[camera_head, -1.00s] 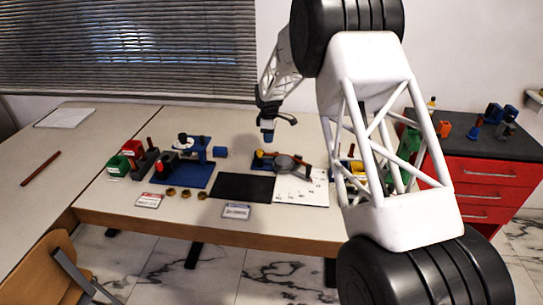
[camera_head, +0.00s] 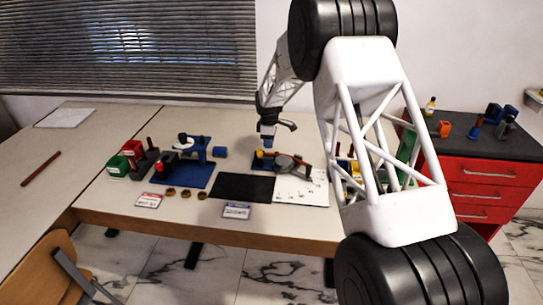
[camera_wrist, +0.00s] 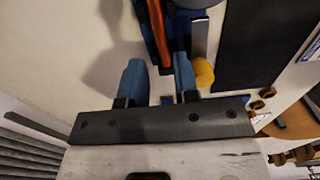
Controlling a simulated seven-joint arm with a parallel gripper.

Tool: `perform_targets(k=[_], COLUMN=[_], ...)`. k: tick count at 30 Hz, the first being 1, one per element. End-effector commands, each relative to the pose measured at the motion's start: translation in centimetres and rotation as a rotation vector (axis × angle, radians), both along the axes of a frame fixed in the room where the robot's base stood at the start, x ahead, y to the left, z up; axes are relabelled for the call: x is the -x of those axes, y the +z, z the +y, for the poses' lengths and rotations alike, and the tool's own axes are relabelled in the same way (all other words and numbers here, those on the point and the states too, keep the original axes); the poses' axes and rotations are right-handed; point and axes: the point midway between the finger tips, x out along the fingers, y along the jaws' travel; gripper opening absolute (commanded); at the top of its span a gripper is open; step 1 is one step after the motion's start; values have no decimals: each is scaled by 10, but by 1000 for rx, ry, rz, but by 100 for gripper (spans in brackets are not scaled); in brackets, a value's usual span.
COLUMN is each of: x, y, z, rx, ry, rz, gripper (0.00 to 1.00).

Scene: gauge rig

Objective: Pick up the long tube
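A long, thin orange-red tube-like piece (camera_wrist: 158,30) lies on a blue base in the wrist view, in line with the gap between my fingers and beyond their tips. In the head view the orange piece (camera_head: 272,154) shows just under my gripper, partly hidden. My gripper (camera_head: 266,146) points down over the blue base; in the wrist view its two blue fingers (camera_wrist: 157,68) are apart with nothing between them. I cannot tell how high the tips are above the piece. A dark red rod (camera_head: 41,169) lies apart on the left table.
A yellow knob (camera_wrist: 204,72) sits close beside the right finger in the wrist view. A black mat (camera_head: 243,187), a white sheet (camera_head: 303,190) and a blue stand (camera_head: 183,175) are nearby.

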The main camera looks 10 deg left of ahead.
Motion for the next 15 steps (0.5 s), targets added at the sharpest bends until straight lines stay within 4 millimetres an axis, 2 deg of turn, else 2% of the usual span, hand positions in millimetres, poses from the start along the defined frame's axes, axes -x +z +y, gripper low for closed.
perform_targets(k=[15], x=[2], y=[-48], z=[0], rx=[1], ry=[0], rz=[1], gripper=[28])
